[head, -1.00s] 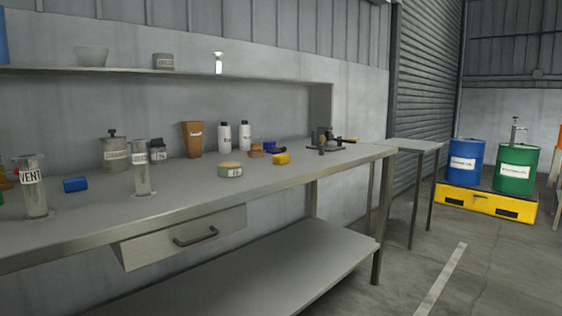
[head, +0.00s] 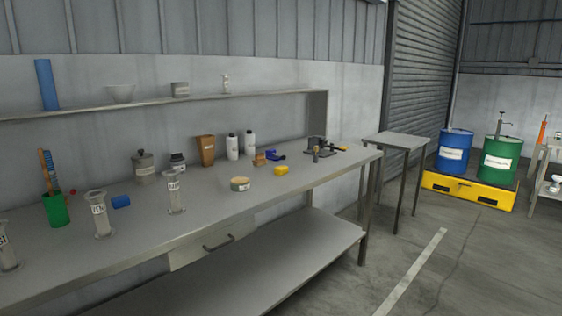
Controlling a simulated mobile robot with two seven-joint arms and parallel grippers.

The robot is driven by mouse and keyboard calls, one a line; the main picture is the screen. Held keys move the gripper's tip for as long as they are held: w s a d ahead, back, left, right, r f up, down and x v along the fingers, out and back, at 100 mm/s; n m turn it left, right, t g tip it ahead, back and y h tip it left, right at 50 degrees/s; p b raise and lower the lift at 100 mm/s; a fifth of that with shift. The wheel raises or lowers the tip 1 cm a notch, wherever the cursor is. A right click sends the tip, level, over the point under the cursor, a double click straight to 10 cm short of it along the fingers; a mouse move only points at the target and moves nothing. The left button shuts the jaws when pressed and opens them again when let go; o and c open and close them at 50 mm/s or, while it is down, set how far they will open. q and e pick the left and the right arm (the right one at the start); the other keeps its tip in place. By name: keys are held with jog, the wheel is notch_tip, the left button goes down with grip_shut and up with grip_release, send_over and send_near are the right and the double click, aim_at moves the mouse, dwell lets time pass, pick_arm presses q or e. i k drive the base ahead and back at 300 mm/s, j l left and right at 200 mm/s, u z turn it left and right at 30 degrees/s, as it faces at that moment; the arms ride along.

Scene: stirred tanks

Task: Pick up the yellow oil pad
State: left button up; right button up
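A small yellow block (head: 281,170), which looks like the yellow oil pad, lies on the grey workbench (head: 215,195) toward its right part. It sits to the right of a round labelled tin (head: 240,184) and in front of a small brown block (head: 259,160) and a blue item (head: 275,155). Nothing covers it. Neither of my grippers shows in the head view.
A black tool or vise (head: 320,148) stands right of the yellow block. Labelled cylinders (head: 175,193), a blue block (head: 121,202) and a green cup (head: 56,209) stand farther left. A shelf (head: 200,101) runs above. Floor in front right is clear.

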aim_at(280, 170)
jog(key=i+l+u, duration=0.1)
jog(key=u, duration=0.7)
jog(key=i+l+u, duration=0.45)
jog(key=l+u, duration=0.25)
jog(key=i+l+u, duration=0.15)
jog(key=l, duration=0.25)
jog(key=l+u, duration=0.15)
jog(key=l, duration=0.3)
jog(key=i+l, duration=0.1)
jog(key=l, duration=0.35)
jog(key=i+l, duration=0.1)
jog(key=l, duration=0.3)
jog(key=i+l+u, duration=0.1)
jog(key=l, duration=0.35)
jog(key=i+l, duration=0.1)
jog(key=l, duration=0.35)
